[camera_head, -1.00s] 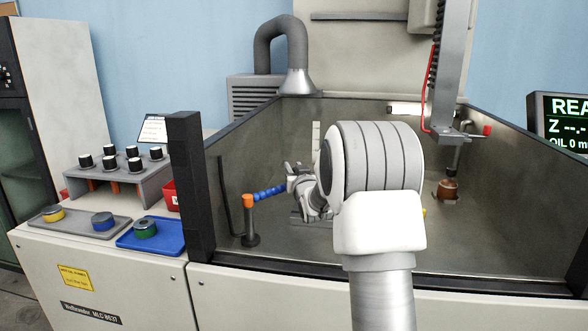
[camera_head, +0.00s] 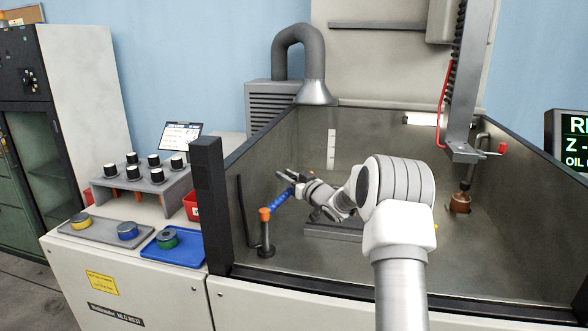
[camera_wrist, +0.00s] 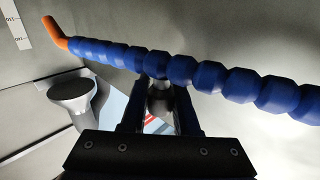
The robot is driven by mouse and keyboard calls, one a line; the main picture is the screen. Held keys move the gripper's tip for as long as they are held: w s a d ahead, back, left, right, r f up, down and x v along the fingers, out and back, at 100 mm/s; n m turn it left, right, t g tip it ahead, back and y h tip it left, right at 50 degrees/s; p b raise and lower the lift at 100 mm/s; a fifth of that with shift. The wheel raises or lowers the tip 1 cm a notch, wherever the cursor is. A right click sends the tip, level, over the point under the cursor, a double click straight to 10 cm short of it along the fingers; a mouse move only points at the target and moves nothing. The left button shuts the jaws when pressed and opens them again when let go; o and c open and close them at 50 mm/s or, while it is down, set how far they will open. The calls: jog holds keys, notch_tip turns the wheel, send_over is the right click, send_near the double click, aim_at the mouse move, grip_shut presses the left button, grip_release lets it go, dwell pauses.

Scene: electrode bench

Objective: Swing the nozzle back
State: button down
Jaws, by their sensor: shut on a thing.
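The nozzle is a blue segmented hose (camera_head: 281,198) on an orange collar (camera_head: 264,214) atop a dark post at the tank's left side. From the collar it slants up and to the right, to my gripper (camera_head: 291,181). In the wrist view the blue hose (camera_wrist: 205,78) crosses the whole upper picture, its orange tip (camera_wrist: 54,33) at the upper left. My gripper (camera_wrist: 160,92) is shut on the hose around its middle, the two dark fingers reaching up to it.
The tank's left corner post (camera_head: 208,200) and front rim stand close by. A copper-coloured electrode (camera_head: 460,203) is at the tank's right, under the machine head (camera_head: 463,152). A grey extraction hood (camera_head: 313,92) stands behind; trays with coloured rings, including a blue tray (camera_head: 172,250), are outside left.

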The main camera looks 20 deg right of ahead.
jog(key=shift+w+a+y, duration=0.1)
jog(key=shift+a+y, duration=0.05)
jog(key=shift+y, duration=0.15)
jog(key=c, duration=0.7)
grip_release()
jog(key=shift+o, duration=0.2)
jog(key=p+v, duration=0.1)
jog(key=v, duration=1.6)
jog(key=shift+s, duration=0.25)
jog(key=shift+r, duration=0.15)
